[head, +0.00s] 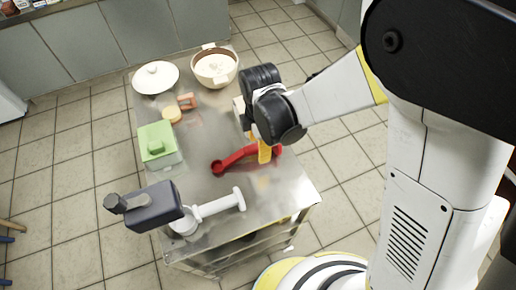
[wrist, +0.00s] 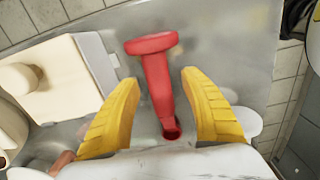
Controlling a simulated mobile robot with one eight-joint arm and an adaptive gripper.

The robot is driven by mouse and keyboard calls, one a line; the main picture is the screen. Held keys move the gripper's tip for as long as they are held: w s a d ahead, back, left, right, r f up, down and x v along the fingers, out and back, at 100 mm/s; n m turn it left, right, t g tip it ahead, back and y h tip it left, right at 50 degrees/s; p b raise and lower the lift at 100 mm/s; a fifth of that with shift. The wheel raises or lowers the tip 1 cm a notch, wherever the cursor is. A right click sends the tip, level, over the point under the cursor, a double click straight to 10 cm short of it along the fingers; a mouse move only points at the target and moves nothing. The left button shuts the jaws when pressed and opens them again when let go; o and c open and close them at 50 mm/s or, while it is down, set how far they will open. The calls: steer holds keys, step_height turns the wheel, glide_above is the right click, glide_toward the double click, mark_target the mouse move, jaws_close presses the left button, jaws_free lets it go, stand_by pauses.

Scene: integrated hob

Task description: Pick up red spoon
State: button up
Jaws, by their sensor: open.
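The red spoon (head: 235,158) lies on the metal table top (head: 205,190), toward its right side in the head view. In the wrist view the spoon (wrist: 156,80) runs from a wide end at the top to a small hollow end at the bottom. My gripper (head: 264,153) is over the spoon, its yellow fingers pointing down. In the wrist view my gripper (wrist: 162,112) is open, with one finger on each side of the spoon and gaps between. The finger hides part of the spoon in the head view. I cannot tell the exact height above it.
A green lidded box (head: 158,146) stands left of the spoon. A dark-and-white appliance (head: 150,206) stands at the front left. A pale box (wrist: 55,80) is beside the left finger.

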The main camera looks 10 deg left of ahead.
jaws_close()
steer(key=shift+r, duration=0.15)
